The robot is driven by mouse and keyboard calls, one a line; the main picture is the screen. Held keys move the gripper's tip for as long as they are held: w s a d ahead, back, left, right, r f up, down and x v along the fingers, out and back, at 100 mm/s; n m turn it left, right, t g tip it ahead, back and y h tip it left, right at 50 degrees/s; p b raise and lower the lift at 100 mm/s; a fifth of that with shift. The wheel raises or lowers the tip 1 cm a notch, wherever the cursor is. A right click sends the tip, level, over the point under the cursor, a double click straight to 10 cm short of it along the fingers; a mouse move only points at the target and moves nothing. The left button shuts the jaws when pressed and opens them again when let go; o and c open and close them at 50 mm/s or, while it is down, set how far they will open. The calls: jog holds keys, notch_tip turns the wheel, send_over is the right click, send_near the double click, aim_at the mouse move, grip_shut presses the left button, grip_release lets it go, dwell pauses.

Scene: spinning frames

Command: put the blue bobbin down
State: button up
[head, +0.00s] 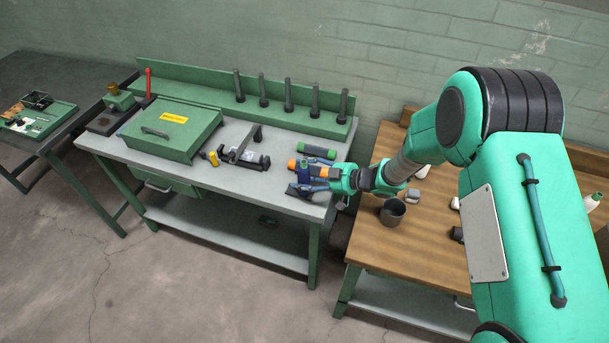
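The blue bobbin (304,168) shows at the end of my arm, over the right end of the grey workbench (255,196). My gripper (311,174) is around it, with orange parts lying across the blue, and appears shut on it. The view is too small to show the finger contact clearly. I cannot tell whether the bobbin touches the bench top.
Several dark upright pegs (289,95) stand on a green rail at the bench's back. A green case (172,131), a dark bracket (243,152) and a yellow-ended item (211,157) sit left.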

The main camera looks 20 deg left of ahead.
jog(key=shift+r, duration=0.1)
jog(key=shift+d+r, duration=0.25)
jog(key=shift+d, duration=0.2)
jog(key=p+v, duration=0.2)
jog(key=v, duration=0.9)
jog(key=shift+s, duration=0.1)
dwell(0.6)
